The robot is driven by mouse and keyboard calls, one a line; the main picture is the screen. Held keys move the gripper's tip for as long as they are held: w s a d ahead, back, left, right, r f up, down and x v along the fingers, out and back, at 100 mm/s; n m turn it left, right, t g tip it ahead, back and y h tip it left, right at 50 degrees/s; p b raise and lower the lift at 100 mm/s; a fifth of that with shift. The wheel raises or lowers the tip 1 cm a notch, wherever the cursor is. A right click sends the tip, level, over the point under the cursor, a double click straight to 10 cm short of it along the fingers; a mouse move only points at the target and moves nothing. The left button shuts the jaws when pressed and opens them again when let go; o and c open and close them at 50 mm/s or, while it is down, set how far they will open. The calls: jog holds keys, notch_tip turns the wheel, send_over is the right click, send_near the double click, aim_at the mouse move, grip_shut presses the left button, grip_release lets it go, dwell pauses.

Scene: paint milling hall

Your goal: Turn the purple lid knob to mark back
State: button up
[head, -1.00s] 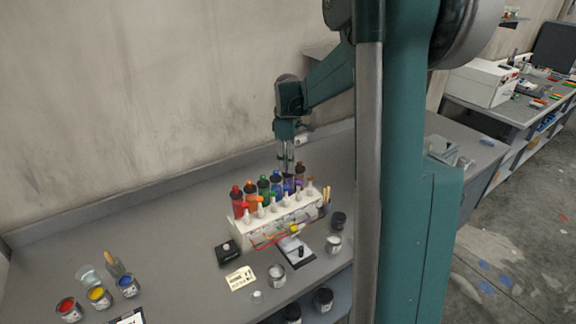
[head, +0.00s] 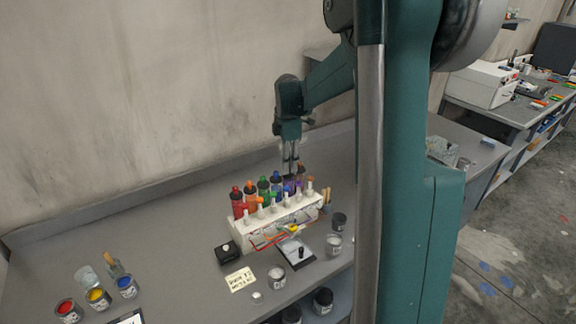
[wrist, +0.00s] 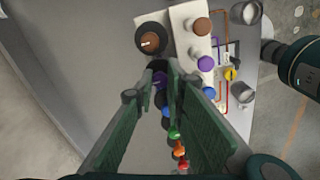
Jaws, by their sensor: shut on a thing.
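The purple lid knob (wrist: 160,79) tops one bottle in a row of coloured bottles. In the wrist view it sits between the fingertips of my gripper (wrist: 162,76), which is shut on it. The fingers hide its sides, and I cannot clearly read which way its pointer faces. In the head view my gripper (head: 290,168) points straight down onto the purple bottle (head: 289,187), near the right end of the row. The marks around the knob are not readable.
A brown bottle lid (wrist: 151,41) is close beside the fingers; blue, green, orange and red lids follow on the other side. A white rack (head: 262,231) with small coloured-topped valves and tubing stands in front. Paint cans (head: 97,297) stand at the left; the left bench top is mostly clear.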

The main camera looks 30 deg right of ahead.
jog(key=o, duration=0.9)
jog(key=shift+r, duration=0.15)
jog(key=shift+r, duration=5.9)
